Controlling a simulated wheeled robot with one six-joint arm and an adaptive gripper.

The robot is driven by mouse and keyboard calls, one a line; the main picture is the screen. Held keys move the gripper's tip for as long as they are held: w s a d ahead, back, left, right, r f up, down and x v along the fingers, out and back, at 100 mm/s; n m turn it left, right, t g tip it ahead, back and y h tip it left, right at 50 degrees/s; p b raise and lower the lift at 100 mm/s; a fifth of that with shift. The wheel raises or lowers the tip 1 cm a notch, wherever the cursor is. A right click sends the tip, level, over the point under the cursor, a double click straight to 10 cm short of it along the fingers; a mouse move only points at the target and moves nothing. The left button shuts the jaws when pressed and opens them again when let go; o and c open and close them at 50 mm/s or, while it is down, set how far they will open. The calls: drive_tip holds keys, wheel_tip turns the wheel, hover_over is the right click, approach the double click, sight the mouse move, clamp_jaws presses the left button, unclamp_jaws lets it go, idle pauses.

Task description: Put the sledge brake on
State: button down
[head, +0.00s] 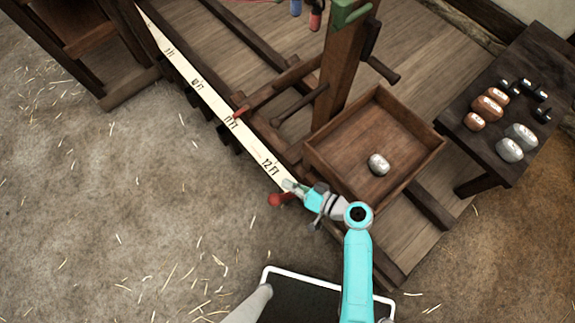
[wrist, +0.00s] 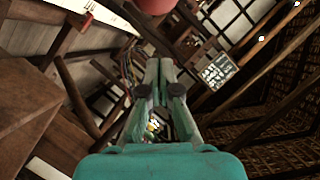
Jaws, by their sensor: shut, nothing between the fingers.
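A red round knob (head: 275,199) shows at the lower end of the white measuring strip, just left of my gripper (head: 288,185). It may be the brake handle, but I cannot tell for sure. In the wrist view a red rounded end (wrist: 155,5) shows at the top edge, beyond my fingertips (wrist: 165,68). My gripper is shut and empty; I cannot tell whether it touches the knob. The sledge seems to be the wooden frame with an open tray (head: 316,150) and an upright post (head: 346,65). One grey weight (head: 379,164) lies in the tray.
The white strip (head: 215,100) with foot marks runs along the wooden track. A red-tipped lever (head: 241,111) lies over it farther up. A dark bench (head: 530,75) at right holds several weights. The straw-strewn floor (head: 100,210) at left is clear.

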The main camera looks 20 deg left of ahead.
drive_tip(key=v, duration=0.9)
drive_tip(key=shift+w+d, duration=0.2)
drive_tip(key=shift+d, duration=0.05)
drive_tip(key=shift+f, duration=0.1)
